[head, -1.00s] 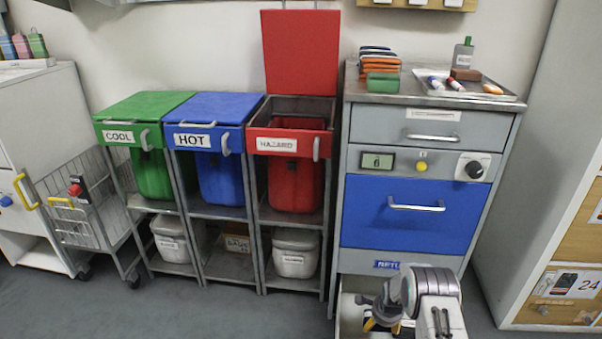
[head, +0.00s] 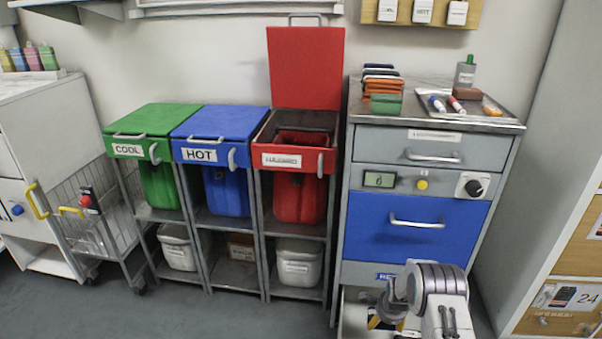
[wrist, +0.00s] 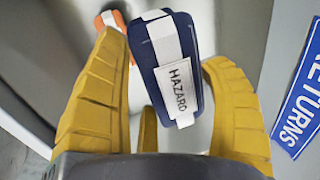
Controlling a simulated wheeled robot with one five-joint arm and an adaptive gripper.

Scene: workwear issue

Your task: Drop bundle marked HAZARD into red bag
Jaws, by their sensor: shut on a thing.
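In the wrist view a dark blue bundle (wrist: 158,57) with a white band carries a label reading HAZARD. My gripper (wrist: 165,90) has its yellow fingers on either side of it and is shut on it. In the head view my gripper (head: 378,320) is low at the open bottom drawer of the grey cabinet, largely hidden by my arm. The red bag (head: 299,197) hangs in the right-hand stand, labelled HAZARD. Its red lid (head: 306,68) stands up, so the top is open.
The green COOL bin (head: 154,117) and blue HOT bin (head: 221,117) are closed, left of the red one. An orange-ended thing (wrist: 112,20) lies beyond the bundle. The grey cabinet (head: 431,136) stands right of the red stand. A wire trolley (head: 90,220) stands left.

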